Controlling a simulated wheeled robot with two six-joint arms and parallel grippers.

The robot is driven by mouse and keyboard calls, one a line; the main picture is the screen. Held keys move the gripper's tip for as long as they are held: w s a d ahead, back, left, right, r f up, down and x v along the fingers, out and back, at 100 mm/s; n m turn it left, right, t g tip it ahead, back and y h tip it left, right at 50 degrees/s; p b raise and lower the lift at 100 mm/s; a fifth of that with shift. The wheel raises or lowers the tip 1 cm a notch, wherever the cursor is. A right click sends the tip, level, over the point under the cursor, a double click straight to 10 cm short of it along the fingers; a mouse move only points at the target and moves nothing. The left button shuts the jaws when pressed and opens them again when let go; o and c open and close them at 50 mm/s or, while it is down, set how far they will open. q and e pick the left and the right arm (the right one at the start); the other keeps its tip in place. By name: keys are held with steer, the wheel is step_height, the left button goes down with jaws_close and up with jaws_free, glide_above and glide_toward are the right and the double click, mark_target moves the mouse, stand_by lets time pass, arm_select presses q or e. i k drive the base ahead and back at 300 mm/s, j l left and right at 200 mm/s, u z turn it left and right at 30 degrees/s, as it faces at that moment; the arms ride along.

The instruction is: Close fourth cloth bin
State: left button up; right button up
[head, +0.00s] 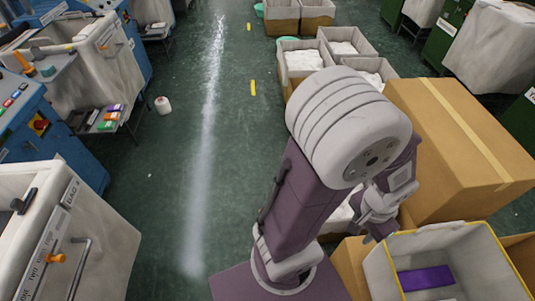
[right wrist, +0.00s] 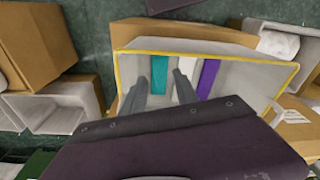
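Several cardboard bins with pale lining stand open in the head view; I cannot tell which is the fourth. Two are a bin with white cloth (head: 300,60) and another beside it (head: 346,42). A yellow-rimmed open bin (head: 449,226) is at the lower right and holds a purple item (head: 426,278). It also shows in the right wrist view (right wrist: 215,49), with teal, white and purple items inside. My right gripper (right wrist: 160,80) has its two fingers apart, over this bin with nothing between them.
A large closed cardboard box (head: 440,150) stands behind the yellow-rimmed bin. White-covered machines (head: 100,70) line the left side, with a white cone (head: 162,105) on the floor. The green floor aisle (head: 165,190) between is clear.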

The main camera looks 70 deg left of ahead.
mark_target(65, 215)
steer(key=u, duration=0.55)
steer(key=k+u, duration=0.1)
steer(key=u, duration=0.45)
steer(key=j+u, duration=0.1)
steer(key=u, duration=0.45)
steer(key=k+u, duration=0.1)
steer(key=u, duration=0.45)
steer(key=j+u, duration=0.15)
steer(key=u, duration=0.4)
steer(key=j+u, duration=0.1)
steer(key=u, duration=0.45)
steer(key=j+u, duration=0.1)
steer(key=u, duration=1)
